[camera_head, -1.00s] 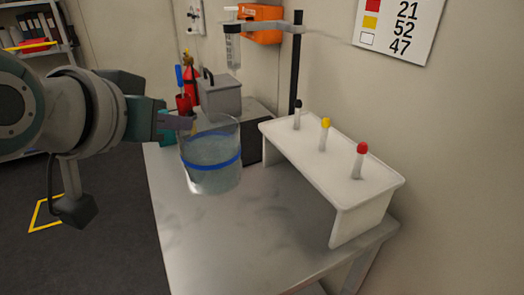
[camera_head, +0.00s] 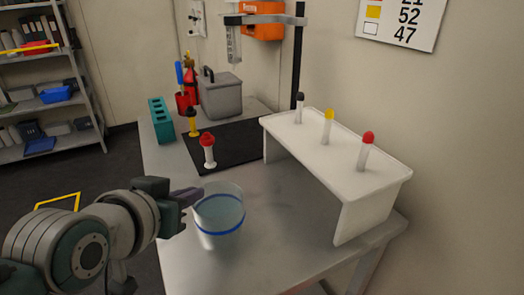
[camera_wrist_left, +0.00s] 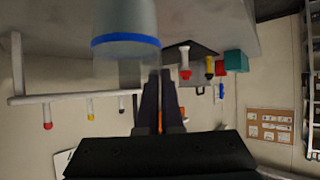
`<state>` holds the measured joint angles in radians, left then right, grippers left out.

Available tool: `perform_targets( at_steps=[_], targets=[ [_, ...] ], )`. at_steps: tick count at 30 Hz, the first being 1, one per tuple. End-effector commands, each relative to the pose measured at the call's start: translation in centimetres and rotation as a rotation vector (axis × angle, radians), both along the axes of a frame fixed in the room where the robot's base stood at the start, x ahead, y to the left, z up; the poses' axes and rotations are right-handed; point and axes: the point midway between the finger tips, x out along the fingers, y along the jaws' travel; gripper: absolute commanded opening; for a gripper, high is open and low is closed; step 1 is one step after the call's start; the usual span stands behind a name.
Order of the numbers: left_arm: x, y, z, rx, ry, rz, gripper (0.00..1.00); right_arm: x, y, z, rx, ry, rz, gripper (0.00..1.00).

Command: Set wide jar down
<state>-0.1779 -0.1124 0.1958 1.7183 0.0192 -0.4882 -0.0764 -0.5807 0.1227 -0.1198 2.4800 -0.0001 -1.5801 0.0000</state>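The wide jar (camera_head: 220,217), clear with a blue band and pale liquid, is upright over the front left part of the metal table (camera_head: 270,265). I cannot tell whether its base touches the tabletop. My left gripper (camera_head: 190,197) is at the left side of its rim, with its fingers nearly together and apparently pinching the jar wall. In the left wrist view the jar (camera_wrist_left: 125,25) is just beyond the fingertips (camera_wrist_left: 160,75). My right gripper is not in view.
A white stand (camera_head: 335,165) with black-, yellow- and red-capped tubes is on the right. Behind the jar, a black mat (camera_head: 235,145) carries a red-topped piece (camera_head: 208,150). A teal rack (camera_head: 161,119) and grey box (camera_head: 220,97) stand farther back.

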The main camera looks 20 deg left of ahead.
Motion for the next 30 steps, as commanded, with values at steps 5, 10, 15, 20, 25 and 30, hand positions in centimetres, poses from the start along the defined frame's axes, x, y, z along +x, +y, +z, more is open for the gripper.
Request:
perform_targets(
  at_steps=[5, 10, 15, 20, 25, 30],
  targets=[
    [0.1, 0.0, -0.1, 0.001, -0.003, 0.000, 0.00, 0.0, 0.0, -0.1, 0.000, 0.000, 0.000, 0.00],
    [0.0, 0.0, -0.3, 0.001, 0.001, -0.001, 0.17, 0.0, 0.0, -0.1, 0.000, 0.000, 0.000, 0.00],
    [0.0, 0.0, -0.3, 0.001, 0.001, -0.001, 0.33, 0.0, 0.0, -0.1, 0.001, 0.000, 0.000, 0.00],
    [0.0, 0.0, -0.2, 0.001, 0.001, -0.001, 0.33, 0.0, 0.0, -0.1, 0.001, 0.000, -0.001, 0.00],
    [-0.5, -0.1, 0.3, 0.000, 0.003, -0.001, 0.33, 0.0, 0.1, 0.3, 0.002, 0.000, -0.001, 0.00],
    [-3.2, -0.5, 2.0, 0.000, 0.004, -0.001, 0.33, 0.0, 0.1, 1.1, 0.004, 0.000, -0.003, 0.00]
  ],
)
